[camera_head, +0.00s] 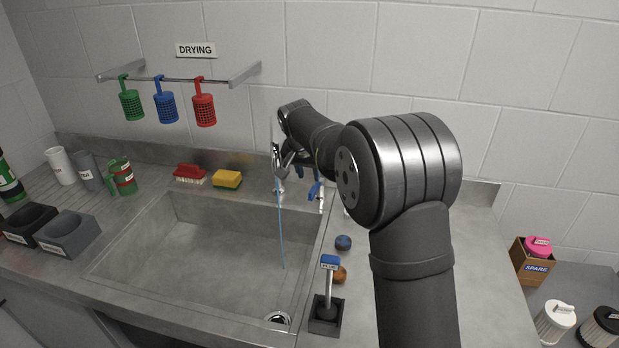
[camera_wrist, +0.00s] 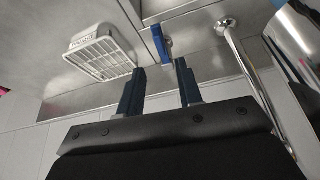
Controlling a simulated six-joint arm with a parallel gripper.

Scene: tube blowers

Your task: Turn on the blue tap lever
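The blue tap lever (camera_head: 315,190) is at the back right corner of the sink, beside the chrome tap (camera_head: 278,160). In the wrist view the blue lever (camera_wrist: 162,44) lies just beyond my fingertips, roughly in line with the gap between them. My gripper (camera_wrist: 158,72) is open, with its two dark blue fingers apart and nothing between them. The fingers appear short of the lever, not touching it. A chrome pipe (camera_wrist: 238,60) runs to the right of the fingers. In the head view my arm partly hides the tap, and my gripper (camera_head: 298,172) is small there.
A thin blue line (camera_head: 282,235) runs down from the tap into the sink (camera_head: 185,248). A blue-topped plunger (camera_head: 329,264) stands at the front right of the sink. A red brush (camera_head: 190,173) and yellow sponge (camera_head: 227,179) lie behind. A white grate (camera_wrist: 103,52) is left of my fingers.

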